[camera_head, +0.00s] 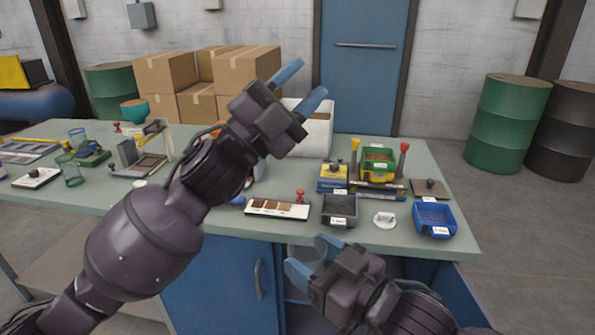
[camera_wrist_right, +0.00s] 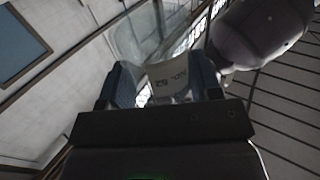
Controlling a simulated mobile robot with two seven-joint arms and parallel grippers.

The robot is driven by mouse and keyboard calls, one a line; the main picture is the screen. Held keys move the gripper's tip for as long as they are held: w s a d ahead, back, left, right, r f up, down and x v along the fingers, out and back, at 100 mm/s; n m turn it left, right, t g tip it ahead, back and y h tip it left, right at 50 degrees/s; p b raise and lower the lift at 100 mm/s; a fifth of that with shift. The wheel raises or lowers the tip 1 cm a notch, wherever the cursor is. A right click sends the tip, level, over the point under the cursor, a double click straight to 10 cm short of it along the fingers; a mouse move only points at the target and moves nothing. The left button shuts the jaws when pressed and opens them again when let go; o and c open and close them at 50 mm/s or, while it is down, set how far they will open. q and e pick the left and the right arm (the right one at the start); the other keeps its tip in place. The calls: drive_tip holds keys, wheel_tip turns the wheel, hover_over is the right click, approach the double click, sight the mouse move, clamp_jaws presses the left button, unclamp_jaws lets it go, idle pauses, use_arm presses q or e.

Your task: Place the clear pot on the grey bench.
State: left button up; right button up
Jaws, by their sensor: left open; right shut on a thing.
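The clear pot (camera_head: 305,253) is see-through and hard to make out in the head view. It is between the fingers of my right gripper (camera_head: 312,257), in front of the bench's front edge and below its top. In the right wrist view the clear pot (camera_wrist_right: 150,42) rises beyond my right gripper (camera_wrist_right: 163,84), with a pale label between the fingers. My right gripper is shut on it. The grey bench (camera_head: 290,228) has a grey-green top over blue cabinets. My left gripper (camera_head: 302,86) is open and empty, raised above the bench near a white box.
Near the front edge are a sample tray (camera_head: 278,209), a dark bin (camera_head: 340,209), a white round piece (camera_head: 385,219) and a blue bin (camera_head: 434,219). A green and yellow stack (camera_head: 378,165) stands behind. Glass jars (camera_head: 72,172) stand at the left. Small bare patches lie between them.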

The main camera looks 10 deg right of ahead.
use_arm(q)
drive_tip(key=s+d+r+m+g+y, duration=0.55)
drive_tip(key=s+d+m+g, duration=0.55)
drive_tip(key=m+g, duration=0.65)
drive_tip(key=t+y, duration=0.8)
drive_tip(key=y, duration=1)
hover_over(299, 242)
wheel_tip(299, 242, down, 15)
drive_tip(key=shift+m+g, duration=0.25)
drive_tip(key=shift+m, duration=0.1)
drive_tip(key=f, duration=1.2)
drive_tip(key=shift+s+f, duration=0.15)
drive_tip(key=shift+s, duration=0.1)
